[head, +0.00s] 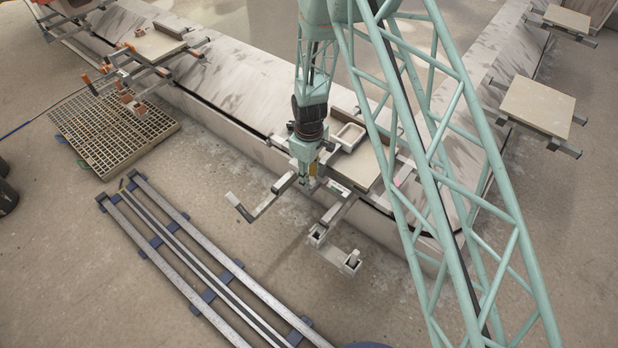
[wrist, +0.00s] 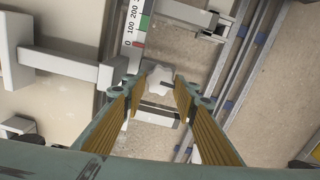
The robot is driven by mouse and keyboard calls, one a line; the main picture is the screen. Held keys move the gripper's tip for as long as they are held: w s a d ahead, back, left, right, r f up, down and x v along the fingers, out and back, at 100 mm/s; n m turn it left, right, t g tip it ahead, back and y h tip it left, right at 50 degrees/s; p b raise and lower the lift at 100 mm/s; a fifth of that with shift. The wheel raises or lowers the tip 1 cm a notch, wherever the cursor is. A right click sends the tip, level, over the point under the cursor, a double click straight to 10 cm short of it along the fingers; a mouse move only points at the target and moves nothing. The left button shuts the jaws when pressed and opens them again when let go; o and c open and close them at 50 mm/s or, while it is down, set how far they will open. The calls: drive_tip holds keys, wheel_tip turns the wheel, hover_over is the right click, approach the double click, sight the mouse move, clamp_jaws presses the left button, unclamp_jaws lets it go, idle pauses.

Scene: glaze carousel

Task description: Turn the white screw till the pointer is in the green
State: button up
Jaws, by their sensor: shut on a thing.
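The white screw (wrist: 160,80) has a star-shaped knob and shows between the fingertips in the wrist view. My gripper (wrist: 158,88) is shut on it, with one yellow-padded finger on each side. A white scale (wrist: 133,30) with black numbers, 100 and 200 among them, runs up beside the knob. A green band (wrist: 145,22) lies on its right edge. A small red mark (wrist: 138,45) sits below the green, nearer the knob; I cannot tell whether it is the pointer. In the head view my gripper (head: 305,181) is at the carousel's near side and hides the screw.
Grey bracket arms (head: 262,204) stick out from the carousel (head: 228,112) around my gripper. A tray (head: 349,136) and a board (head: 358,168) are close on the right. Long rails (head: 200,262) lie on the floor at front left, beside a floor grating (head: 105,135).

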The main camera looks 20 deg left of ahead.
drive_tip(key=m, duration=0.7)
idle(0.6)
drive_tip(key=o, duration=0.6)
drive_tip(key=shift+c, duration=0.2)
drive_tip(key=shift+w+r, duration=0.1)
wheel_tip(320, 180, up, 12)
idle(0.8)
idle(0.3)
drive_tip(key=shift+d, duration=0.1)
